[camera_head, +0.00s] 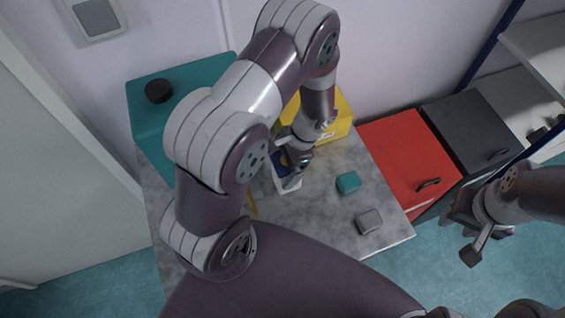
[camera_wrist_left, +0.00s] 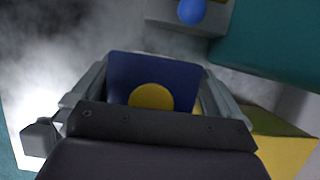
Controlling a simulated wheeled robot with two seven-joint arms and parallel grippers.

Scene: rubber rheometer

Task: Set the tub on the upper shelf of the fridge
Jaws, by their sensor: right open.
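A dark blue block-like thing with a yellow disc (camera_wrist_left: 150,95), which I take for the tub, sits between the fingers of my left gripper in the left wrist view. In the head view only a small blue part of it (camera_head: 279,160) shows beside my left gripper (camera_head: 290,172). The fingers lie along both its sides, and the gripper looks shut on it. It is low over the grey table; I cannot tell whether it touches the top. My right gripper (camera_head: 474,235) is open and empty at the right, off the table. I see no fridge for certain.
On the grey table (camera_head: 330,225) stand a yellow box (camera_head: 335,118), a small teal block (camera_head: 348,182) and a small grey block (camera_head: 368,221). A teal machine (camera_head: 190,82) with a black knob stands at the back left. Red (camera_head: 405,150) and dark grey (camera_head: 470,128) cabinets stand at the right.

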